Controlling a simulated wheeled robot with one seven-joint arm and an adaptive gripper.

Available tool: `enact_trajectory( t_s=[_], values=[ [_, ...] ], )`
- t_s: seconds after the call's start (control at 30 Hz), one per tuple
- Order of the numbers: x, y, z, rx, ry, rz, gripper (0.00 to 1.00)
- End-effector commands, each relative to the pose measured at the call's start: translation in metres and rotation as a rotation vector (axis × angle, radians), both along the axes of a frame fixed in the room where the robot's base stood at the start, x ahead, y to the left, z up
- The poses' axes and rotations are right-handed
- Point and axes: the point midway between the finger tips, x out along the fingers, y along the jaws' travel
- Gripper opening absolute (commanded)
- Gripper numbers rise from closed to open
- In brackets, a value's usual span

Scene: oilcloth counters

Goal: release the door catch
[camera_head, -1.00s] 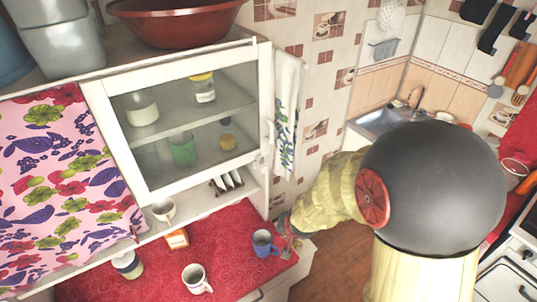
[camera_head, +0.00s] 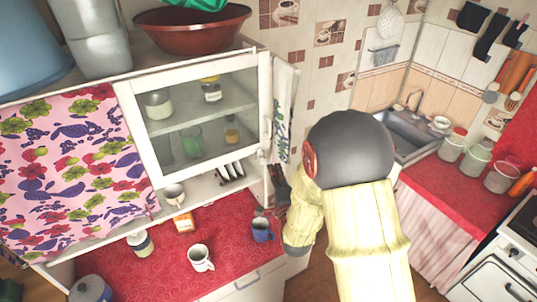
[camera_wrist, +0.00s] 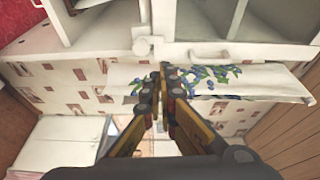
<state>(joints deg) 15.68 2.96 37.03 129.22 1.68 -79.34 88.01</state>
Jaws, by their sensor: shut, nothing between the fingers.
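The white cabinet door (camera_head: 203,118) with a glass pane looks shut. A small white catch (camera_head: 267,126) sits at its right edge. In the wrist view, a round white knob, seemingly part of the catch (camera_wrist: 143,46), shows on the cabinet frame, beside a pale handle-like bar (camera_wrist: 207,53). My gripper (camera_wrist: 163,72) is shut and empty, its fingertips below and a little right of the knob in that view, apart from it. In the head view my gripper (camera_head: 278,188) is below the catch, by the cabinet's right side, partly hidden by my arm.
A patterned towel (camera_head: 284,110) hangs beside the door. A blue mug (camera_head: 262,230) and a white mug (camera_head: 200,257) stand on the red counter (camera_head: 225,220) below. A brown basin (camera_head: 192,28) sits on top of the cabinet. The sink (camera_head: 412,135) is at right.

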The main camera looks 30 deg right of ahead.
Motion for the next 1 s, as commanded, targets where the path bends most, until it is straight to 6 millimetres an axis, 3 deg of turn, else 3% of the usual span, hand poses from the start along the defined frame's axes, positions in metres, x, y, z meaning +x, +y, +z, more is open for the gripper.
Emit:
enact_trajectory(
  t_s=[0.53, 1.0],
  values=[
    [0.005, -0.002, 0.000, 0.029, -0.007, 0.000, 0.00],
    [0.070, -0.022, 0.001, 0.028, -0.007, 0.000, 0.00]
  ],
)
